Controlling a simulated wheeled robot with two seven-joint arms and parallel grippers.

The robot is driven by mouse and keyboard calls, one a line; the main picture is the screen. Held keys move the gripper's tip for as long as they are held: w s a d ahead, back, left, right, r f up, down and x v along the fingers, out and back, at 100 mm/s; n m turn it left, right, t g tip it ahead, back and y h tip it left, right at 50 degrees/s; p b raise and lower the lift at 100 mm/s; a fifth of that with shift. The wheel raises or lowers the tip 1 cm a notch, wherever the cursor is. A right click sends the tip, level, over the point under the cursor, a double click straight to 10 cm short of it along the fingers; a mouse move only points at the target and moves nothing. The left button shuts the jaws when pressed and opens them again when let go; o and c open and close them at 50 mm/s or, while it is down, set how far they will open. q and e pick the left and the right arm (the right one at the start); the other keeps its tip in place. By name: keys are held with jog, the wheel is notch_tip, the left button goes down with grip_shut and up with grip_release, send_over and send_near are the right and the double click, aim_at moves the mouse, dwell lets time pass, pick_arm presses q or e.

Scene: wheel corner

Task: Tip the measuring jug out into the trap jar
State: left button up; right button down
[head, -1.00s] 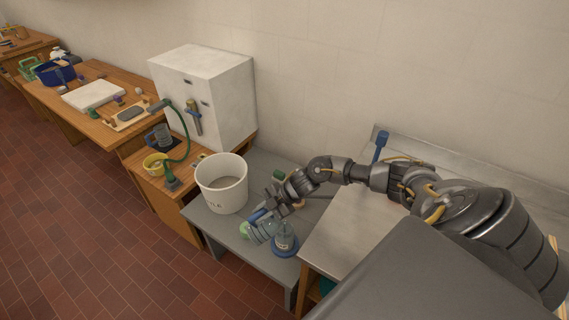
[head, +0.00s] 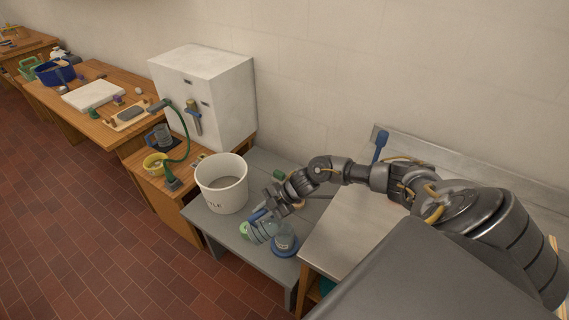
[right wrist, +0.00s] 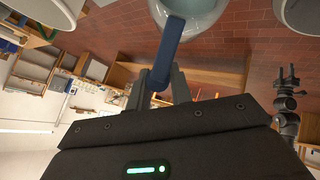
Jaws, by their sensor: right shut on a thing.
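My right gripper (head: 268,210) is shut on the blue handle (right wrist: 168,55) of the clear measuring jug (head: 262,231). The jug is tilted and held over the grey bench. It also shows in the right wrist view (right wrist: 198,14), cut off by the top edge. A pale green patch shows at the jug's left end. The trap jar seems to be the clear vessel with a blue base (head: 285,243), just right of the jug; the jug and gripper partly overlap it. My left gripper (right wrist: 287,76) seems to show small in the right wrist view; its jaws are unclear.
A white lettered bucket (head: 222,185) stands on the grey bench (head: 216,229), left of the gripper. A white cabinet (head: 215,90) and a wooden bench with a yellow cup (head: 154,163) and green hose stand farther left. A metal-topped table (head: 336,232) is at right.

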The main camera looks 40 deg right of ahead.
jog(key=shift+d, duration=0.1)
dwell(0.3)
jog(key=shift+d, duration=0.1)
jog(key=shift+s+d+r+t+y+b, duration=0.2)
jog(key=shift+d+r+t+y+b, duration=0.15)
jog(key=shift+d+y+b, duration=0.35)
jog(key=shift+a+r, duration=0.1)
dwell(1.4)
jog(key=shift+s+d+r+y+b, duration=0.15)
jog(key=shift+d+y+b, duration=0.15)
jog(key=shift+d+b, duration=0.3)
jog(key=shift+r, duration=0.1)
dwell(1.1)
